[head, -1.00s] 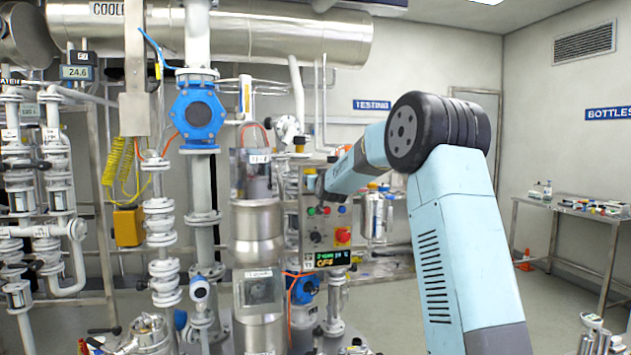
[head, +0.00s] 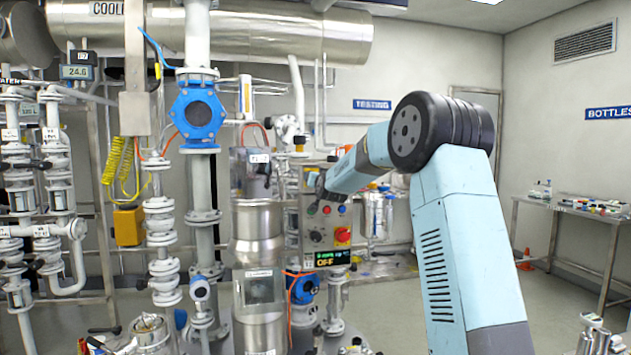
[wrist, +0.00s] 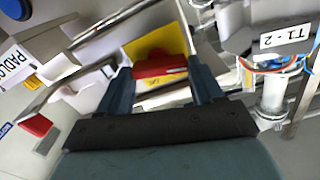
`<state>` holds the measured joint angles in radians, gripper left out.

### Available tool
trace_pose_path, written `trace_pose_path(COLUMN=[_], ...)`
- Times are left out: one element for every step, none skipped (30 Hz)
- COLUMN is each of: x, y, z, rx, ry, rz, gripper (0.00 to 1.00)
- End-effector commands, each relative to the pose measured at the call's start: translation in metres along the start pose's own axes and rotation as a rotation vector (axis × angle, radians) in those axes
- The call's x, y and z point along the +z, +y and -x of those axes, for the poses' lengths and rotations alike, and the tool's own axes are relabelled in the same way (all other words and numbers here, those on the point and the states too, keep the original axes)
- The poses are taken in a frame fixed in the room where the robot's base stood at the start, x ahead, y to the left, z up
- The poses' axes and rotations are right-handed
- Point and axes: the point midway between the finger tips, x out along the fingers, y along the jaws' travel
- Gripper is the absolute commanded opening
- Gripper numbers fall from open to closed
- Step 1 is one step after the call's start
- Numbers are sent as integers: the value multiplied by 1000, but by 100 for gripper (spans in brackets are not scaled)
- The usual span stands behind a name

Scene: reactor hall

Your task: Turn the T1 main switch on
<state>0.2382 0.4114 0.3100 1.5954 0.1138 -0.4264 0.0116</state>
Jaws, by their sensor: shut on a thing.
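In the wrist view, a red switch handle (wrist: 160,66) sits on a yellow plate (wrist: 155,45). My gripper (wrist: 161,72) has one finger on each side of the handle and is shut on it. In the head view, my gripper (head: 319,183) reaches the upper part of the panel; the arm largely hides the grip. The handle's exact angle on its plate is hard to tell.
The steel column (head: 257,220) labelled T1-2 stands close to the panel's left. Pipes and valves fill the left side. A side table (head: 577,208) with small items stands at the right wall. Open floor lies between the panel and this table.

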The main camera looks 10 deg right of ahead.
Motion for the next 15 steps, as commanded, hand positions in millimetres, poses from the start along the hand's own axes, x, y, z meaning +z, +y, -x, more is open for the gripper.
trace_pose_path(x=[0, 0, 0, 0, 0, 0, 0, 0, 0, 0, 0, 0, 0, 0, 0], y=[1, 1, 2, 2, 2, 2, 2, 2, 3, 3, 3, 4, 4, 4, 4], z=[0, 0, 0, 0, 0, 0, 0, 0, 0, 0, 0, 0, 0, 0, 0], rx=[0, 1, 1, 1, 1, 0, 1, 1, 1, 1, 1, 2, 2, 1, 1], ry=[0, 0, 1, 1, 1, 0, 1, 1, 1, 1, 1, 1, 1, 1, 1], rz=[-42, -70, -107, -136, -165, -203, -232, -261, -299, -328, -356, -394, -423, -452, -490], gripper=[35, 35, 35, 35, 35, 35, 35, 35, 35, 35, 35, 35, 35, 35, 35])
